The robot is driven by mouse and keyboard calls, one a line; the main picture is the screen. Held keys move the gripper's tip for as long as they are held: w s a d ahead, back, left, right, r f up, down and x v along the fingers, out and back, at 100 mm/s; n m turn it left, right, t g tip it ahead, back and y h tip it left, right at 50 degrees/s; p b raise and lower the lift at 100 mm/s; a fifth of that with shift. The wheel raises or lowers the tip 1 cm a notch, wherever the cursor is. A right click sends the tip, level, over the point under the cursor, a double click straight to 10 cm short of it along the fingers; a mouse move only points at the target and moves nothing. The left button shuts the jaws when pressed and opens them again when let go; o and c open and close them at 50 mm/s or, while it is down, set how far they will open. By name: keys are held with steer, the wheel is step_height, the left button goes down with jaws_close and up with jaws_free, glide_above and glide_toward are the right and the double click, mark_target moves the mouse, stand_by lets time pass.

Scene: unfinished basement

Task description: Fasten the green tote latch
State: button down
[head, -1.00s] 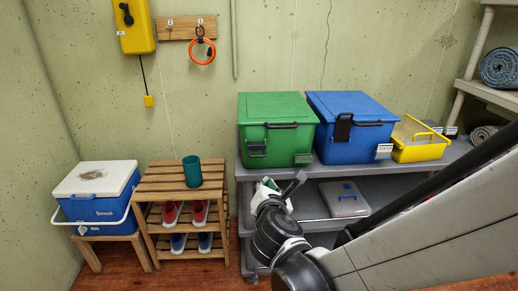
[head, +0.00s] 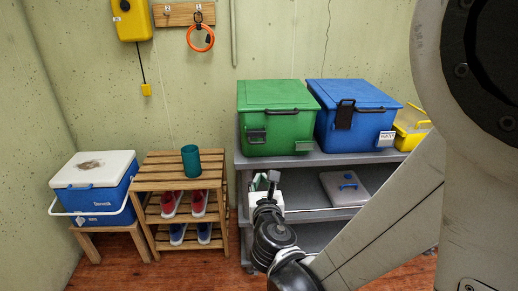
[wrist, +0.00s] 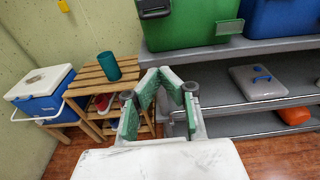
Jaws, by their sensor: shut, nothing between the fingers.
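The green tote (head: 280,118) stands on the grey shelf unit with its lid down. Its dark latch (head: 256,136) sits low on the left of the front face, below the lid rim. In the wrist view, the green tote (wrist: 192,22) is at the top and the latch (wrist: 153,9) is cut by the top edge. My gripper (head: 272,178) is in front of and below the tote, apart from the latch. In the wrist view, my gripper (wrist: 170,73) has its green-padded fingers angled together at the tips, with nothing between them.
A blue tote (head: 355,105) with a dark upright latch stands right of the green one. The grey shelf unit (head: 330,160) has a grey case (head: 345,188) below. A wooden rack (head: 165,171) with a teal cup and a blue cooler (head: 95,190) stand left.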

mark_target(257, 134)
steer(key=w+r+b, duration=0.2)
steer(key=w, duration=0.9)
steer(key=shift+a+r, duration=0.2)
steer(key=shift+a, duration=0.2)
steer(key=shift+r, duration=0.1)
